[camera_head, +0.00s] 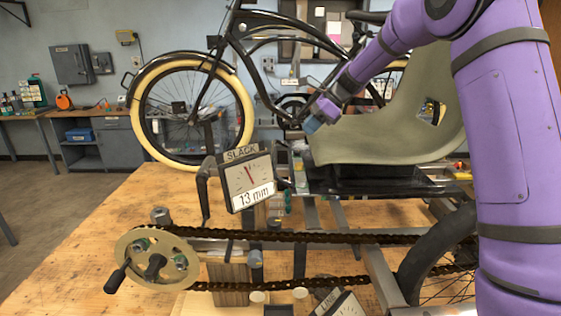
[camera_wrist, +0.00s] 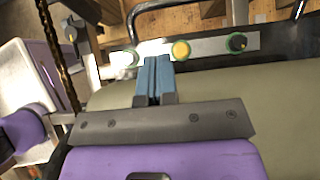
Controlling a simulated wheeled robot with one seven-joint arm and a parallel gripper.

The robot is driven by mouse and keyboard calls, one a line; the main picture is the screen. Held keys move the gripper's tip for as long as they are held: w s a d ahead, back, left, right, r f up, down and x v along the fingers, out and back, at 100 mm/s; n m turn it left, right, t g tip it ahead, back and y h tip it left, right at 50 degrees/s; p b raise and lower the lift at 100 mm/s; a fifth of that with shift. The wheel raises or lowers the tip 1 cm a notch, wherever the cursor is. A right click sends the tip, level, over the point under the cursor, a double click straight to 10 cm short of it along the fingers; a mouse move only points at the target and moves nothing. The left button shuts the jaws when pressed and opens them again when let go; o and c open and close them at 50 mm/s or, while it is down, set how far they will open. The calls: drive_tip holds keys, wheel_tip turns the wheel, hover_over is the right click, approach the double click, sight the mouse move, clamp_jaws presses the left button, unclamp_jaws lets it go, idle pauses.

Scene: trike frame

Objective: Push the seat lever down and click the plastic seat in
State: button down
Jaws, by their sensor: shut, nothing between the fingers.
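The grey-green plastic seat (camera_head: 390,132) stands over a black base (camera_head: 370,181) at the right of the trike frame. Whether the seat is fully seated in the base cannot be told. My gripper (camera_head: 312,123) is at the seat's front left edge, with its blue fingers pointing down and left. In the wrist view my gripper (camera_wrist: 153,62) is shut and empty, above the seat's surface (camera_wrist: 250,100) near its edge. Contact with the seat is unclear. I cannot pick out the seat lever with certainty.
A gauge reading "SLACK 13 mm" (camera_head: 249,181) stands left of the seat. A chain (camera_head: 310,236) runs from the crank disc (camera_head: 140,258) to a wheel (camera_head: 435,262). In the wrist view a pale plate (camera_wrist: 215,43) with round knobs lies beyond the fingers. The wooden table (camera_head: 80,245) is clear at left.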

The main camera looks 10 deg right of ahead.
sight(275, 165)
drive_tip(key=shift+f, duration=0.1)
drive_tip(key=x, duration=1.4)
drive_tip(key=shift+a, duration=0.15)
drive_tip(key=shift+w+a+f+h, duration=0.1)
drive_tip(key=shift+a+f+h, duration=0.4)
drive_tip(key=shift+h, duration=0.4)
drive_tip(key=shift+w+a+f+g+h, duration=0.1)
drive_tip(key=shift+a+f+g+h, duration=0.1)
drive_tip(key=shift+a+f+h, duration=0.3)
drive_tip(key=shift+w+a+f+g+h, duration=0.1)
drive_tip(key=shift+f+g+h, duration=0.15)
drive_tip(key=shift+h, duration=0.45)
drive_tip(key=shift+d+f, duration=0.1)
drive_tip(key=shift+f, duration=0.5)
drive_tip(key=shift+s+a+f, duration=0.1)
drive_tip(key=shift+a, duration=0.1)
